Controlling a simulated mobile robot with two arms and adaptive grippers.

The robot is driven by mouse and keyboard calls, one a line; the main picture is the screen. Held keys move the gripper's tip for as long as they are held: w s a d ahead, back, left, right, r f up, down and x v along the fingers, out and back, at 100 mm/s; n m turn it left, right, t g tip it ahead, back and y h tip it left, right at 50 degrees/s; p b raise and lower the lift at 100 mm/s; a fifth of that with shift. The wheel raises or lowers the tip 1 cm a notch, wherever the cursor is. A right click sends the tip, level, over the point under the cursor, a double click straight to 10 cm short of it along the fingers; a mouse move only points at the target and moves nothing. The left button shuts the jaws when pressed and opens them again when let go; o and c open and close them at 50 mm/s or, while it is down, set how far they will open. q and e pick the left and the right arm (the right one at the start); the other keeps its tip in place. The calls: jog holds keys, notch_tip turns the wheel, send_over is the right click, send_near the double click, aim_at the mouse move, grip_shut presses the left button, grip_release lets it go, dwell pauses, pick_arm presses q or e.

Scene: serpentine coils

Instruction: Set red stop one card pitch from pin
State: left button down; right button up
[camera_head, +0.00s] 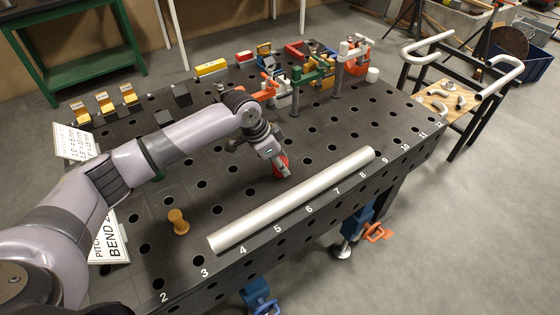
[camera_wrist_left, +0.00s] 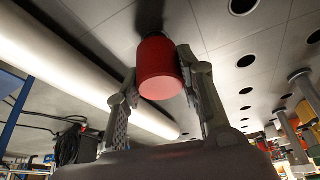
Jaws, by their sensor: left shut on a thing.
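The red stop (camera_head: 282,164) is a short red cylinder. My left gripper (camera_head: 284,172) is shut on it, at the table beside the far side of the pale tube. In the left wrist view the red stop (camera_wrist_left: 159,66) sits between both fingers, its far end close to a dark table hole; I cannot tell whether it is in the hole. An orange-yellow pin (camera_head: 179,222) stands upright to the left, nearer the tube's left end. A white card (camera_head: 108,245) reading "PITCH" and "BEND" lies at the left, partly hidden by my arm. My right gripper is out of view.
The pale tube (camera_head: 295,199) lies along the numbered front edge of the dark perforated table (camera_head: 225,205). Clamps (camera_head: 318,72) and coloured blocks crowd the back. Another white card (camera_head: 76,143) is at the left edge. A cart with bent tubes (camera_head: 450,98) stands at right.

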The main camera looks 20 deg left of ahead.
pick_arm(q)
jog(key=shift+f, duration=0.7)
jog(key=c, duration=1.2)
grip_release()
jog(key=shift+o, duration=1)
jog(key=shift+f, duration=0.1)
